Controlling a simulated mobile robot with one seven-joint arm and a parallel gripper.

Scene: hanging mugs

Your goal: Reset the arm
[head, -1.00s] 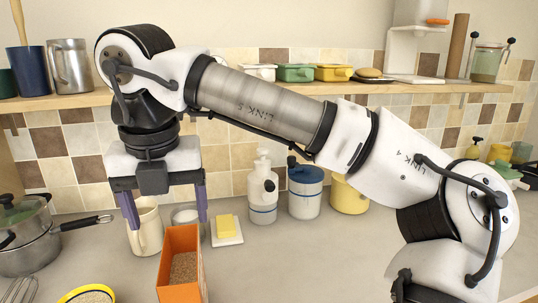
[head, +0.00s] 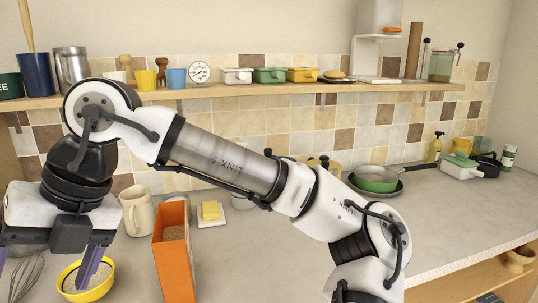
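My gripper (head: 42,275) is at the lower left of the head view, at the end of my bent arm. Its two purple fingers are spread wide, and nothing shows held between them. The right finger overlaps a yellow bowl (head: 66,277) of grainy contents in the picture; I cannot tell whether they touch. The left finger is at the picture's edge. A cream mug (head: 137,213) stands upright on the counter, right of my gripper and apart from it.
An open orange box (head: 175,268) stands right of the mug, with butter on a dish (head: 210,212) behind it. A whisk (head: 25,272) lies near the bowl. A green pan (head: 376,179) sits at the back. A loaded shelf (head: 220,91) runs behind my arm. Counter right of the box is clear.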

